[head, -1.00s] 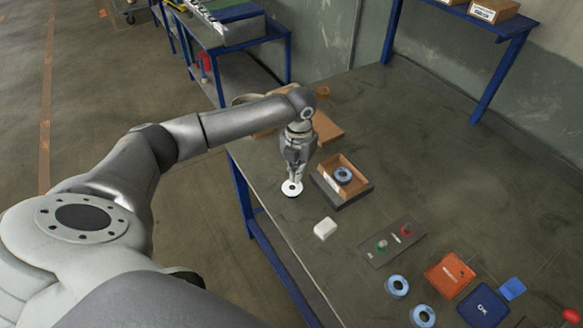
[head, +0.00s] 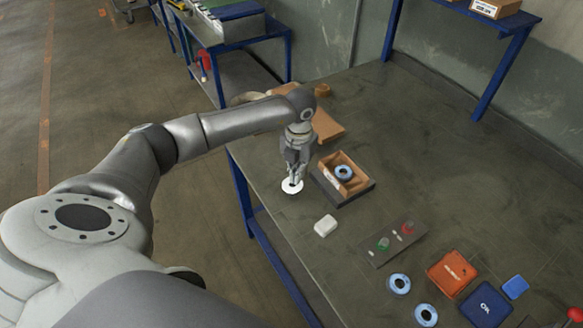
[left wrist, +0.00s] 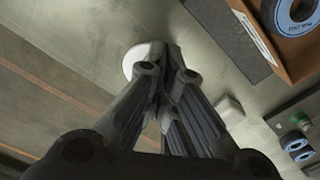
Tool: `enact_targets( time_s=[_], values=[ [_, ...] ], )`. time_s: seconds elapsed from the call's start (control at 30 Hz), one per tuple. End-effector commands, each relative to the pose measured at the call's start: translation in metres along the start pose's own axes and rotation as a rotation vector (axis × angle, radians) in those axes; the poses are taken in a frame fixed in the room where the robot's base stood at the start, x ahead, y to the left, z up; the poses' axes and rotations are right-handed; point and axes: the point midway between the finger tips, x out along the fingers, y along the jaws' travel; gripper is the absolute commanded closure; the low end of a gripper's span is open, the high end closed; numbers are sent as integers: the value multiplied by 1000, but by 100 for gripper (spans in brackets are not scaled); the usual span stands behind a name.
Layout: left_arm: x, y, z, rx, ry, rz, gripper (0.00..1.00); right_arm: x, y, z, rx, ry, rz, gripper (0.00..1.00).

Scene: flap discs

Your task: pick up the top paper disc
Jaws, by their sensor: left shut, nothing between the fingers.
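The white paper disc (head: 292,187) lies near the left edge of the workbench, and I cannot tell whether it is one disc or a stack. My left gripper (head: 293,178) is right above it, pointing down, with its fingers shut and nothing held. In the left wrist view the white disc (left wrist: 140,62) shows partly behind the shut fingers (left wrist: 170,60), which hide much of it. I cannot tell whether the fingertips touch it. My right gripper is not in view.
An open cardboard box (head: 357,185) with a blue-rimmed disc (head: 344,172) in it stands just right of the gripper. A white block (head: 325,225), a button panel (head: 392,244), an orange pad (head: 451,272) and a dark blue pad (head: 485,304) lie nearer.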

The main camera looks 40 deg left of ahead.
Motion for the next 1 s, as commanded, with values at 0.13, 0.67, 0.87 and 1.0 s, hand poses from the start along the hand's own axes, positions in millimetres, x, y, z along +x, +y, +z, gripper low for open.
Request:
enact_targets(
  time_s=[0.13,0.67,0.87,1.0],
  values=[
    [3,0,0,0,0,0,100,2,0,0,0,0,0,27],
    [11,0,0,0,0,0,100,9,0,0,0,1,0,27],
    [14,0,0,0,0,0,100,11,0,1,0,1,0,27],
    [16,0,0,0,0,0,100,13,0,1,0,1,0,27]
  ],
)
